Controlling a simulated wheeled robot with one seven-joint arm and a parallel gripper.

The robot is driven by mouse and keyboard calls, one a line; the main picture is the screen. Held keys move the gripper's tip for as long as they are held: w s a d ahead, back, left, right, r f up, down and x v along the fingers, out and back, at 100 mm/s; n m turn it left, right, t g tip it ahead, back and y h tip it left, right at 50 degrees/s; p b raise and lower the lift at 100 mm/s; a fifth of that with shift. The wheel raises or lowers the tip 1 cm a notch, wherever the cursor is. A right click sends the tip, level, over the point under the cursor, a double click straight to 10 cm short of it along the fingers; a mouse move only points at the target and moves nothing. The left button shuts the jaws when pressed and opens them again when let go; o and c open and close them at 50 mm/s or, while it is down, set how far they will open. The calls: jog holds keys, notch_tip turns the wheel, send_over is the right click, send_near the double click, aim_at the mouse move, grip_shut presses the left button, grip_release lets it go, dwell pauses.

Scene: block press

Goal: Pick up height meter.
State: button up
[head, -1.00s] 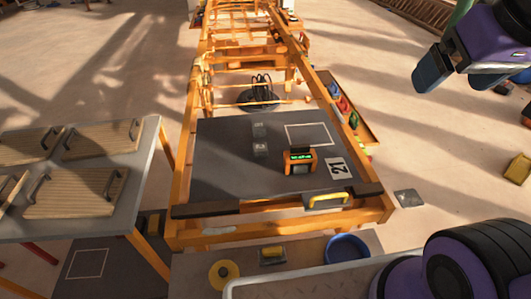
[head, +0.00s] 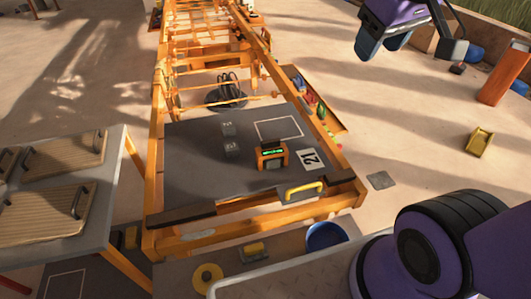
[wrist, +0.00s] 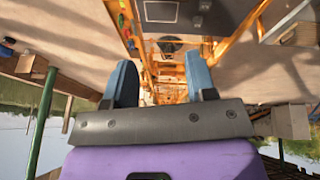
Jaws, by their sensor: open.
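The height meter appears to be the small orange device with a green lit display (head: 271,156). It stands upright on the dark grey top of the orange frame table (head: 190,170), between a white outlined rectangle and a card marked 21 (head: 311,159). My gripper (head: 383,46) is high at the upper right of the head view, well apart from the device, with nothing between its blue fingers. In the wrist view my gripper (wrist: 161,82) has its two fingers spread wide. I cannot make out the device clearly in the wrist view.
Two small grey blocks (head: 231,149) sit on the tabletop left of the device. A yellow handle (head: 304,190) is at the front edge. A side table with wooden boards (head: 45,210) stands left. A blue bowl (head: 325,236) is below the front edge.

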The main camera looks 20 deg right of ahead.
jog(key=w+f+n+g, duration=0.1)
jog(key=w+f+n, duration=0.3)
jog(key=w, duration=0.8)
jog(key=n+g+y, duration=0.2)
jog(key=n+g, duration=0.2)
jog(key=n, duration=0.8)
send_over(271, 140)
jog(key=d, duration=0.2)
notch_tip(271, 140, down, 37)
jog(key=shift+y, duration=0.3)
jog(key=f, duration=0.3)
jog(key=a+f, duration=0.1)
jog(key=f, duration=0.3)
jog(key=a+f, duration=0.1)
jog(key=f, duration=0.3)
jog(key=shift+f, duration=0.25)
grip_shut()
